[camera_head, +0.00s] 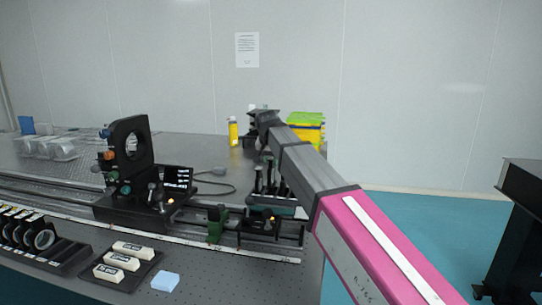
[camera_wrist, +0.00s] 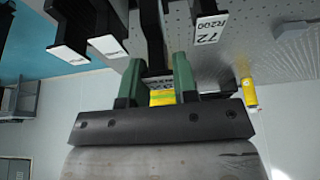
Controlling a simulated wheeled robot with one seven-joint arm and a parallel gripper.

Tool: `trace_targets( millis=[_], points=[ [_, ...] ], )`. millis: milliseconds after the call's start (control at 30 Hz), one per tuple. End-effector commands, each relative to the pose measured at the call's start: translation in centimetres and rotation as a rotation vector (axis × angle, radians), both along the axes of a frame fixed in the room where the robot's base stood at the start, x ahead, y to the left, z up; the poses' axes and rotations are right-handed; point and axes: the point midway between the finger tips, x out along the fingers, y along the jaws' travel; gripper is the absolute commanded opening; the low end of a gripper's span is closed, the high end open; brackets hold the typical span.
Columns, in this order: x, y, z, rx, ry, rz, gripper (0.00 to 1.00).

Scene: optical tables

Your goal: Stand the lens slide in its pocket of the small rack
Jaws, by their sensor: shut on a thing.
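In the wrist view the two green fingers of my gripper (camera_wrist: 157,62) are closed on a dark, narrow piece, which looks like the lens slide (camera_wrist: 154,72). Its far end is hidden among other black parts. Beside it stand black upright pieces with white label ends, one reading "72 R200" (camera_wrist: 208,28). In the head view my arm reaches over the table, and its gripper end is mostly hidden. Below it is a cluster of dark uprights on a teal-dark base (camera_head: 270,209); I cannot tell whether this is the small rack. The pocket is not visible.
A tall black optic mount (camera_head: 130,150) stands on the rail. A yellow bottle (camera_head: 233,132) and yellow-green box (camera_head: 310,130) are behind.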

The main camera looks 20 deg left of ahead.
Motion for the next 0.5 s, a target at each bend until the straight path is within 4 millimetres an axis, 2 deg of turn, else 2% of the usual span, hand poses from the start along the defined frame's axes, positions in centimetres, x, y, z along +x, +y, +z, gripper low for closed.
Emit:
trace_targets(
  millis=[500],
  points=[
    [0.0, 0.0, -3.3, 0.0, 0.0, 0.0, 0.0]
  ],
)
